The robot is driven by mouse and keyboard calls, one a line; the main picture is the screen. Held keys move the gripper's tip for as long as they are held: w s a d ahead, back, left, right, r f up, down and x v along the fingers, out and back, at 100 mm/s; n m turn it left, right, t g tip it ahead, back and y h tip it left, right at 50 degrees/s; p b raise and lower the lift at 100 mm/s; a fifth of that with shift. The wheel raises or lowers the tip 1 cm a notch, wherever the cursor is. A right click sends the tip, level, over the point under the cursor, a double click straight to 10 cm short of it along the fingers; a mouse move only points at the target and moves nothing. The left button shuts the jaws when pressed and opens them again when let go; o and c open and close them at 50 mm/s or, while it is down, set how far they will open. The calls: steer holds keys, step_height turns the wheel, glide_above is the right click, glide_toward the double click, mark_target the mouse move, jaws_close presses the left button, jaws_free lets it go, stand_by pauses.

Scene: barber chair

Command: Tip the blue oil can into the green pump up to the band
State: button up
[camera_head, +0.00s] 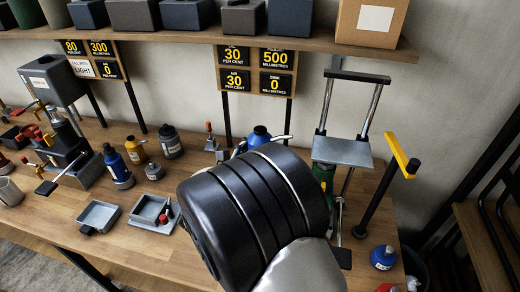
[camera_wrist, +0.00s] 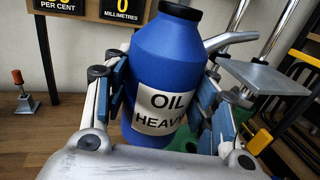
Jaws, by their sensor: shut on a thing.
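The blue oil can (camera_wrist: 165,70) stands close to upright between the fingers of my gripper (camera_wrist: 165,105) in the wrist view. It has a dark cap and a white label reading "OIL HEAVY". My gripper is shut on it from both sides. In the head view only the top of this can (camera_head: 259,137) shows past my dark arm, and my fingers are hidden. The green pump (camera_head: 326,176) is mostly hidden behind my arm, under a grey plate. A bit of green (camera_wrist: 185,145) shows below the can in the wrist view.
Another blue bottle (camera_head: 114,163) and a yellow can (camera_head: 136,151) stand on the bench at left. Grey trays (camera_head: 97,216) lie at the front. A post with a yellow bar (camera_head: 402,155) stands right. Dark boxes line the shelf (camera_head: 200,38) above. Label boards (camera_head: 257,70) hang below it.

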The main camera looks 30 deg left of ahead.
steer(key=shift+a+f+m+b, duration=0.2)
steer(key=shift+f+m+b, duration=0.2)
steer(key=shift+b, duration=0.25)
steer(key=shift+a+f+m+b, duration=0.2)
steer(key=shift+f+m+b, duration=0.1)
steer(key=shift+f+b, duration=0.3)
steer(key=shift+a+b, duration=0.1)
steer(key=shift+b, duration=0.25)
steer(key=shift+s+a+r+m+g+b, duration=0.1)
steer(key=shift+a+m+g+b, duration=0.1)
steer(key=shift+m+b, duration=0.25)
steer(key=shift+a+r+m+g+b, duration=0.1)
steer(key=shift+m+g+b, duration=0.15)
steer(key=shift+m, duration=0.3)
steer(key=shift+r, duration=0.1)
steer(key=shift+a+r+m+y+b, duration=0.2)
steer(key=shift+m+y+b, duration=0.1)
steer(key=shift+m+y, duration=0.15)
steer(key=shift+m, duration=0.25)
